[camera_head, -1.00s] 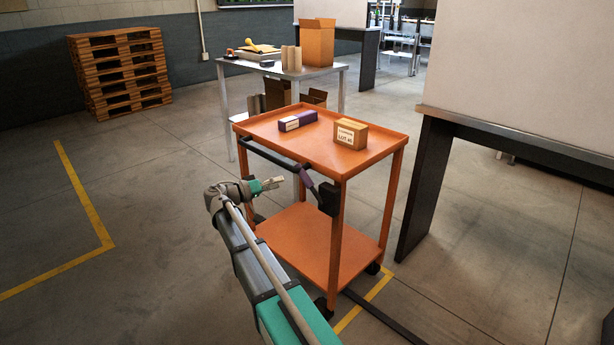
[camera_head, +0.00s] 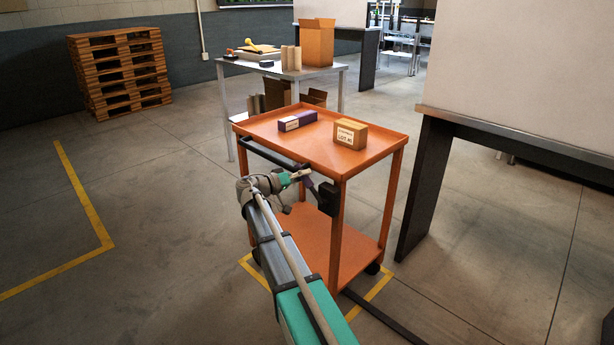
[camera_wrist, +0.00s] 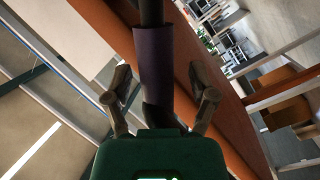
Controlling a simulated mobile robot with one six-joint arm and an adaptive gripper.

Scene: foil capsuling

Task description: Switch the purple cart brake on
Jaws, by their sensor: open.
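The orange cart (camera_head: 325,140) stands in front of me with a dark push handle (camera_head: 262,152) along its near edge. A lever with a purple sleeve (camera_wrist: 152,60) and a dark box (camera_head: 328,198) sit at the cart's near corner post. My gripper (camera_head: 301,174) is at the lever and hides much of it in the head view. In the wrist view, my open fingers (camera_wrist: 160,95) lie on either side of the lever, with visible gaps. The sleeve runs up between and beyond them. I cannot tell its depth relative to the fingertips.
A purple box (camera_head: 297,121) and a labelled brown box (camera_head: 350,134) lie on the cart's top tray. A grey table (camera_head: 262,66) with cartons stands behind. A dark-legged bench (camera_head: 428,180) is at right. Wooden pallets (camera_head: 120,72) are stacked at far left; left floor is clear.

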